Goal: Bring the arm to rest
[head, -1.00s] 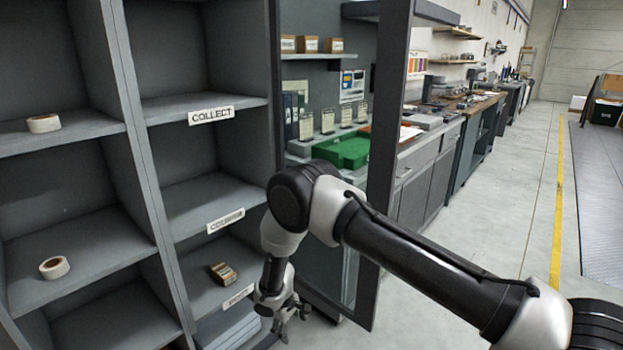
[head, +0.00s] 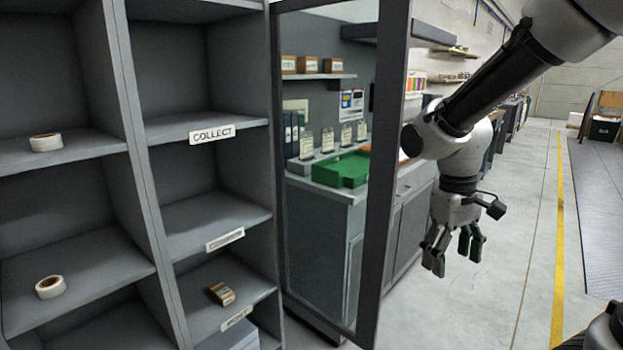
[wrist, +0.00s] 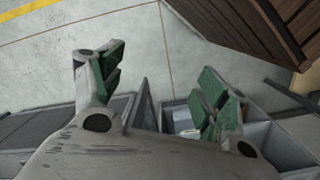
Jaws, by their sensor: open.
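My gripper (head: 453,252) hangs at the right of the head view, fingers pointing down, over the pale floor and to the right of the glass door's dark frame. Its fingers are spread apart and nothing is between them. In the wrist view the two green-padded fingers (wrist: 155,90) stand wide apart with floor showing between them. My arm comes in from the upper right and bends down at the elbow.
Grey shelving with a COLLECT label (head: 212,134) stands at left, holding tape rolls (head: 50,287) and a small brown box (head: 222,293). An open glass-panelled door (head: 384,170) stands close to my arm. A green tray (head: 342,169) lies on the counter behind.

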